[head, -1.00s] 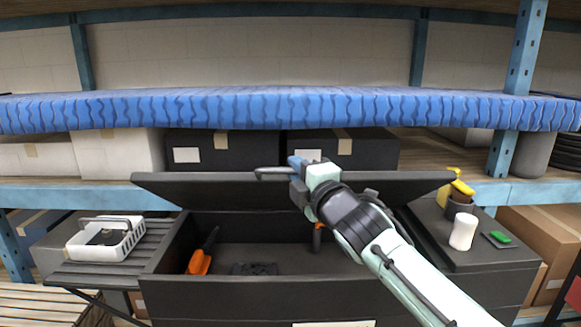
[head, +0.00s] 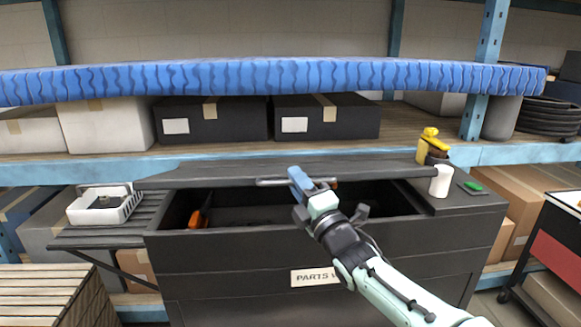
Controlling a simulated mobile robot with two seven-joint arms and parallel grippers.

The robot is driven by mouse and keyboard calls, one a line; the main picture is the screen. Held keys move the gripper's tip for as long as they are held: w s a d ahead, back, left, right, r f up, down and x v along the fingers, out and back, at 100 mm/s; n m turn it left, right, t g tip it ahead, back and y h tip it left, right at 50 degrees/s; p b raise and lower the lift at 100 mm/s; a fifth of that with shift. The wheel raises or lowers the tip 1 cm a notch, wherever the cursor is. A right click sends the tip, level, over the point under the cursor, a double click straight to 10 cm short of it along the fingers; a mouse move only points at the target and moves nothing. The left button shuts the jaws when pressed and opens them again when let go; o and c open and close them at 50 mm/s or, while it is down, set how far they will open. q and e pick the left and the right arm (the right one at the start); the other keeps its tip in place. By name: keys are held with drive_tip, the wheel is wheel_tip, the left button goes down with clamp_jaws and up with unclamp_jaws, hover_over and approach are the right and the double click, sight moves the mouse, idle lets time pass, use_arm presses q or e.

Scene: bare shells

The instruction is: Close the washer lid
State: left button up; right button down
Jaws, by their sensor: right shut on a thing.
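The washer is a dark grey cabinet (head: 230,262) with a white label, partly covered by my arm, reading "PARTS W". Its wide lid (head: 215,174) is hinged at the back and partly open, tilted over the rear of the basin. The front of the basin is still exposed. A metal bar handle (head: 270,182) runs along the lid's front edge. My right gripper (head: 299,180), with blue fingertips, is shut on this handle. My left gripper is not in view.
Inside the basin is an orange-handled tool (head: 198,216). A white basket (head: 104,208) sits on the left side shelf. A white cylinder (head: 441,181), a yellow item (head: 430,136) and a green block (head: 473,186) stand at the right. A slatted wooden surface (head: 45,297) is at lower left.

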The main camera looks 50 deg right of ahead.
drive_tip(key=f, duration=0.3)
drive_tip(key=s+f+n+t, duration=0.1)
drive_tip(key=f, duration=0.3)
drive_tip(key=a+f+t, duration=0.1)
drive_tip(key=f, duration=0.3)
drive_tip(key=shift+s+f+n+b, duration=0.2)
drive_tip(key=shift+n+b, duration=0.15)
drive_tip(key=shift+n, duration=0.05)
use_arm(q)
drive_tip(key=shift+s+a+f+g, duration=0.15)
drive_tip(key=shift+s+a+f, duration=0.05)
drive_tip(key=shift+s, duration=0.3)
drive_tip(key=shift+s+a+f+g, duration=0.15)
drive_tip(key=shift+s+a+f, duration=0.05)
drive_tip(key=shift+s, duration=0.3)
use_arm(e)
drive_tip(key=shift+f, duration=0.85)
drive_tip(key=shift+a+f, duration=0.1)
drive_tip(key=shift+f, duration=0.05)
drive_tip(key=c, duration=1.1)
unclamp_jaws()
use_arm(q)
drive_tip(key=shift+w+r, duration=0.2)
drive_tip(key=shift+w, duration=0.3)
use_arm(e)
drive_tip(key=shift+t+y, duration=0.3)
drive_tip(key=v, duration=1.3)
drive_tip(key=shift+s+a, duration=0.15)
drive_tip(key=shift+s, duration=0.05)
